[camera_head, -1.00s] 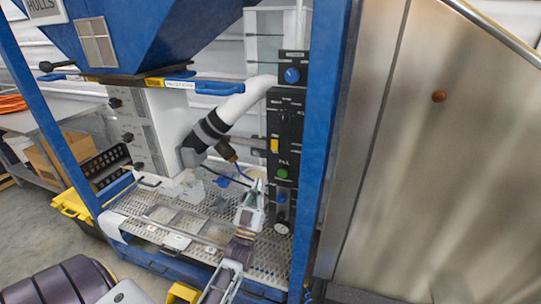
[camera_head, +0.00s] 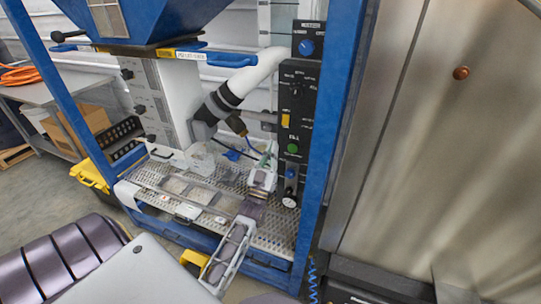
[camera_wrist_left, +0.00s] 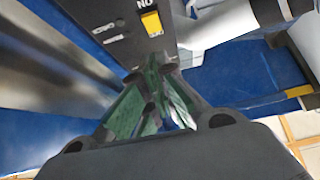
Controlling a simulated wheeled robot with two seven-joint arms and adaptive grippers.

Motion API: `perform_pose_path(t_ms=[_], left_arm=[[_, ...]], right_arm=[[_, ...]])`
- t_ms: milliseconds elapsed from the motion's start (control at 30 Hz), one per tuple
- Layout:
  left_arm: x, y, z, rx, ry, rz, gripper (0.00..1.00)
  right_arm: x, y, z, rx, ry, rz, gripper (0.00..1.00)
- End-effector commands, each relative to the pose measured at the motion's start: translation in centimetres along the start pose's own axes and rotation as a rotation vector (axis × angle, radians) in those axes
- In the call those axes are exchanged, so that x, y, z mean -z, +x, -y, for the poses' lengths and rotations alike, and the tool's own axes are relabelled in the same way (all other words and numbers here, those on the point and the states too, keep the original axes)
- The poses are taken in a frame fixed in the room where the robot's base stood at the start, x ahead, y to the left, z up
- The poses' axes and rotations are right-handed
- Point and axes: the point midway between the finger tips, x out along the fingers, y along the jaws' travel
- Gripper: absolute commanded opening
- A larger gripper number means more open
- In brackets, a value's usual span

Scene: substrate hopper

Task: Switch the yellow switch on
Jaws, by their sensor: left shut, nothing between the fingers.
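The yellow switch (camera_head: 285,120) sits on the black control panel (camera_head: 297,92), above a green button. It also shows large at the top of the left wrist view (camera_wrist_left: 151,22), beside white lettering. My left gripper (camera_head: 268,158) is in front of the panel, lower than the switch and to its left. In the left wrist view its green-padded fingers (camera_wrist_left: 160,68) are together and empty, pointing towards the panel below the switch. A gap between fingertips and switch seems to remain; contact is not visible. My right gripper is not in view.
A blue frame post (camera_head: 335,120) stands right of the panel. A white hose (camera_head: 255,75) runs down left of it. Below lies a perforated metal deck (camera_head: 275,235) with small items. A blue knob (camera_head: 306,46), green button (camera_head: 292,149) and gauge (camera_head: 289,201) are near the switch.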

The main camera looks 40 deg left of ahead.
Motion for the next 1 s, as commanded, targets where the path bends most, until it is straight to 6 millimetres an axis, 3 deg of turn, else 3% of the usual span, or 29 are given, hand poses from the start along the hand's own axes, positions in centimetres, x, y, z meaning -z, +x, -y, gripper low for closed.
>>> perform_pose_path(t_ms=[567,1000], left_arm=[[0.1,5.9,0.0,0.0,0.0,-0.001,0.0],[-2.3,8.2,0.0,0.0,0.0,0.0,0.0]], right_arm=[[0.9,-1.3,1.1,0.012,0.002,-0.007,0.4],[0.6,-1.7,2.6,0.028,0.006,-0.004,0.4]])
